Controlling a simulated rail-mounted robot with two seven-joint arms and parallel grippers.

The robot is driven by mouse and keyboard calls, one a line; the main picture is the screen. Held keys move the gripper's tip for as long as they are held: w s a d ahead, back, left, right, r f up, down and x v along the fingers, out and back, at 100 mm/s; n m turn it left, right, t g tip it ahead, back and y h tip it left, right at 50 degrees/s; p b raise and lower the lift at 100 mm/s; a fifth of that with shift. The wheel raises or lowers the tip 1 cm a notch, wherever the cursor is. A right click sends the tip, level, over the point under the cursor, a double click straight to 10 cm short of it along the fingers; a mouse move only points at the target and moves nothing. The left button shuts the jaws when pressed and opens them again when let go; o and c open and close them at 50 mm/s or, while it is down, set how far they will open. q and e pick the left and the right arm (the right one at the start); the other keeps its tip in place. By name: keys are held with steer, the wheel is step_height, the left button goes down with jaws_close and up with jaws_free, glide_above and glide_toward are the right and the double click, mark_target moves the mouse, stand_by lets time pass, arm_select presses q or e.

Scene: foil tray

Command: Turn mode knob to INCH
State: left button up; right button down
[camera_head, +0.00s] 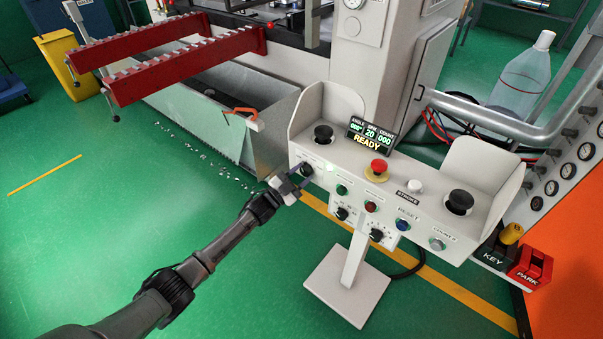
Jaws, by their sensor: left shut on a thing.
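The control panel (328,148) stands on a pedestal in the middle of the view. My left gripper (300,178) reaches in from the lower left and is shut on a black knob (307,169) at the panel's left end. The fingers partly cover this knob, and its pointer and label cannot be read. Two more black knobs, a left one (341,213) and a right one (377,235), sit on the lower face. Their markings are too small to read. My right gripper is not in view.
The panel also carries a red mushroom button (379,166), several small coloured buttons and two large black palm buttons, left (323,133) and right (460,201), between side guards. A lit display (370,133) reads READY. A metal bin (270,130) stands behind.

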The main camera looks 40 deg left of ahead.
arm_select(q)
steer(key=shift+m+g+h, duration=0.3)
steer(key=shift+m, duration=0.6)
steer(key=o, duration=0.9)
steer(key=p+v, duration=0.4)
steer(key=v, duration=1)
